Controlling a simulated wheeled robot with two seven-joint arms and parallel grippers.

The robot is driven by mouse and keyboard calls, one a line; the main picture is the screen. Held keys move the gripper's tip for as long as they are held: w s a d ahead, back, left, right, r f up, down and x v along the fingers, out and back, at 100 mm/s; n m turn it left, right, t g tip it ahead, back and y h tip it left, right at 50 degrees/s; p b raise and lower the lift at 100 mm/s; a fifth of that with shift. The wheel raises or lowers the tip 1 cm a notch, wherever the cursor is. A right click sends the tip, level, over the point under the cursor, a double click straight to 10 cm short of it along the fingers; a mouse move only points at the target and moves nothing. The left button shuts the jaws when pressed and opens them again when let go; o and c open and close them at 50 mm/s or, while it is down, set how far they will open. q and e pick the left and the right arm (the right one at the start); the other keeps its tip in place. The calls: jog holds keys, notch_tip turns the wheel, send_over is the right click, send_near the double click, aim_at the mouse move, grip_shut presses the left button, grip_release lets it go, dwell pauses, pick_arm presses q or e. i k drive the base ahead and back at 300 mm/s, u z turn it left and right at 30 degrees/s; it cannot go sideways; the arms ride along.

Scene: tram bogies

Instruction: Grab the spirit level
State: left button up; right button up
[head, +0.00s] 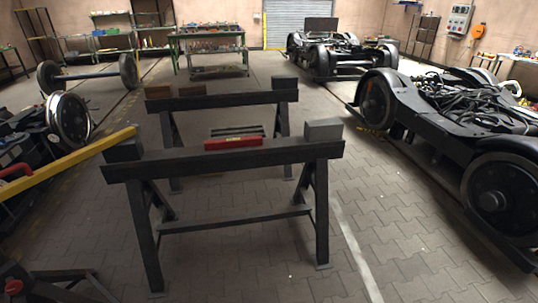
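A short red bar (233,143), which looks like the spirit level, lies along the top beam of the near black trestle (285,153). It sits left of a dark grey block (323,129) at the beam's right end. Neither of my grippers shows in the head view.
A dark block (124,149) sits on the near beam's left end. A second trestle (222,99) stands behind. A yellow bar (75,162) slopes along the left. A bogie (455,115) fills the right, a wheelset (88,76) stands back left. Paved floor (395,235) is open at front right.

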aim_at(254, 140)
jog(key=z, duration=0.3)
jog(key=k, duration=0.75)
jog(key=u, duration=0.4)
jog(key=i, duration=0.55)
jog(key=u, duration=0.65)
jog(key=i, duration=0.8)
jog(key=z, duration=0.9)
jog(key=i, duration=0.55)
jog(key=z, duration=0.6)
